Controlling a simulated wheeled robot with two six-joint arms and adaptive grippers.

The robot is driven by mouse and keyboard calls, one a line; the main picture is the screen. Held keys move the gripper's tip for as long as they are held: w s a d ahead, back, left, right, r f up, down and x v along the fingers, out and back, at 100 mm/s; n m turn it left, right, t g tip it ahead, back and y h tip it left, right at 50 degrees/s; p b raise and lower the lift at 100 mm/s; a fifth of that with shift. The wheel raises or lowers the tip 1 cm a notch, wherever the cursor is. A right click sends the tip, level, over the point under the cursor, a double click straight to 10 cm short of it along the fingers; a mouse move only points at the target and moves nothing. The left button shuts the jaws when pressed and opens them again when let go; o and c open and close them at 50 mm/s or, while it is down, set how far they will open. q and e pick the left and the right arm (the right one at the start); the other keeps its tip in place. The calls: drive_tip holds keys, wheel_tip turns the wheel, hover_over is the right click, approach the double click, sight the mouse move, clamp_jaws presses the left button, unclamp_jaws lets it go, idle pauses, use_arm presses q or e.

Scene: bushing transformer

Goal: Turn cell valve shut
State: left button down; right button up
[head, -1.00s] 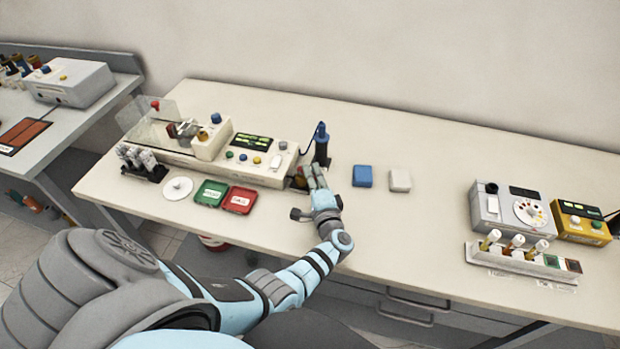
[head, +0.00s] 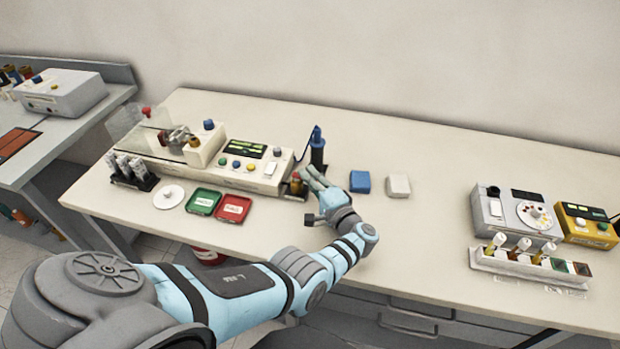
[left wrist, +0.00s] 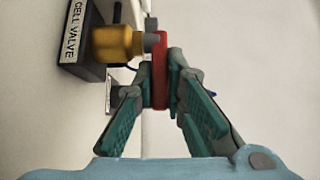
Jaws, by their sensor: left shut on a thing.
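The cell valve has a brass body (left wrist: 118,45) on a black base (left wrist: 82,48) labelled CELL VALVE, with a red handle (left wrist: 160,72). In the head view the valve (head: 297,187) is small, at the right end of the cream instrument. My left gripper (head: 311,178) reaches it from the right. In the left wrist view the left gripper (left wrist: 164,84) has its two fingers on either side of the red handle, shut on it. The handle stands crosswise to the valve's stem in that view. My right gripper is not in view.
The cream instrument (head: 262,182) stands just left of the valve. A dark blue probe in a holder (head: 317,152) stands close behind my gripper. A blue block (head: 360,181) and a white block (head: 398,185) lie to the right. Red (head: 234,208) and green (head: 203,201) trays lie front left.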

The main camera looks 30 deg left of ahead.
use_arm(q)
drive_tip(key=c, duration=1.9)
unclamp_jaws()
drive_tip(key=shift+a, duration=0.1)
